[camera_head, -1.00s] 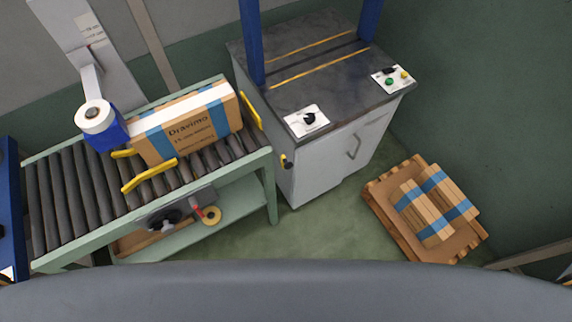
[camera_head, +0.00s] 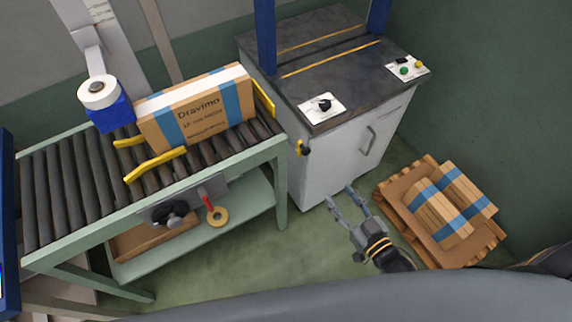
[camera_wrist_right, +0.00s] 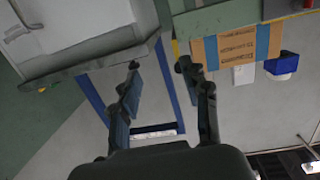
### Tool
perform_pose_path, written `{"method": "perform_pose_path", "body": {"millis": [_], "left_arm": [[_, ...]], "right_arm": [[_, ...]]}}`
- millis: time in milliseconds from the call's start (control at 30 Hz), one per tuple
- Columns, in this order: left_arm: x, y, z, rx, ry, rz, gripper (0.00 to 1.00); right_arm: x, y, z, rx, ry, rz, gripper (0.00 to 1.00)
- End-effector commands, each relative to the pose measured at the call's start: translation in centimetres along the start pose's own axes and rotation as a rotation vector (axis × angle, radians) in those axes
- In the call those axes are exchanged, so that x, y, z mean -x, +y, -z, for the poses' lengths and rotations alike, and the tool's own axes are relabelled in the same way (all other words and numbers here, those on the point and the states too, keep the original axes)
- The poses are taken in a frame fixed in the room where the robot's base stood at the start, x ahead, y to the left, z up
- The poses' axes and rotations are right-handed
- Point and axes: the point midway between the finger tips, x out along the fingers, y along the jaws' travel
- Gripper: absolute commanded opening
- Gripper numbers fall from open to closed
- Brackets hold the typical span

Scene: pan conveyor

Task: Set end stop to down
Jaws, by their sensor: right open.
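The end stop (camera_head: 263,98) is a yellow plate standing up at the right end of the roller conveyor, by the right end of the carton (camera_head: 200,112). My left gripper is out of view.
The grey cabinet (camera_head: 330,165) has a dark top with a black rotary switch (camera_head: 325,105). A pallet (camera_head: 400,195) with strapped cartons stands right of my right gripper. A green conveyor leg (camera_head: 281,195) stands to its left. Floor between them is clear.

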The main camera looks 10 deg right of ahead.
Motion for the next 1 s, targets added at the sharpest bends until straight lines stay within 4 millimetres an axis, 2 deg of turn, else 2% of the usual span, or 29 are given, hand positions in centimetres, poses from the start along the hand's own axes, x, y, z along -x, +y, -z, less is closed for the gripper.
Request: {"method": "perform_pose_path", "body": {"millis": [33,100,200,367,533,800,1000], "left_arm": [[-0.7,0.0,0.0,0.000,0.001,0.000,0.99],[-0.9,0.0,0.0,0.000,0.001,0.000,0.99],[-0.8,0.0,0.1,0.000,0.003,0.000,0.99],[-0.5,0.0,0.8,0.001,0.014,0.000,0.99],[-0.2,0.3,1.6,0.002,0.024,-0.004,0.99],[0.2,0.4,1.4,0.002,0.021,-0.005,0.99],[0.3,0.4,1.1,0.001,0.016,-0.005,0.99]], "right_arm": [[-0.1,-0.4,1.5,-0.001,0.049,0.016,0.46],[0.0,-0.7,3.3,-0.002,0.095,0.030,0.46],[-0.3,-1.0,4.5,-0.005,0.125,0.038,0.46],[-2.1,-1.1,5.1,-0.005,0.130,0.038,0.46],[-5.7,-1.2,5.5,-0.006,0.129,0.037,0.46],[-11.0,-1.4,6.0,-0.006,0.126,0.037,0.46],[-13.2,-1.5,6.2,-0.005,0.123,0.037,0.46]]}}
